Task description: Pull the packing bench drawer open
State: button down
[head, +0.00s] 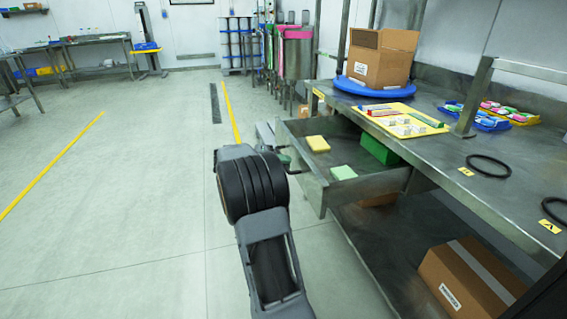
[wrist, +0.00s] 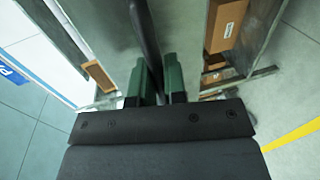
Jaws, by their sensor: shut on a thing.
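The packing bench drawer (head: 317,187) stands pulled out from under the bench top in the head view. Inside it are a yellow block (head: 318,144), a pale green block (head: 343,173) and a green box (head: 379,149) towards the back. My gripper (wrist: 160,82) is shut on the dark drawer handle (wrist: 147,35), which runs between its green fingers in the wrist view.
The bench top (head: 455,165) holds a cardboard box (head: 380,62) on a blue turntable (head: 372,89), a yellow tray (head: 428,121) and black rings (head: 488,166). A large carton (head: 465,285) sits on the lower shelf. The floor (head: 130,210) to the left is clear.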

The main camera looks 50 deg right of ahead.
jog(key=c, duration=1.2)
grip_release()
jog(key=p+v, duration=0.4)
jog(key=v, duration=1)
jog(key=shift+f, duration=0.15)
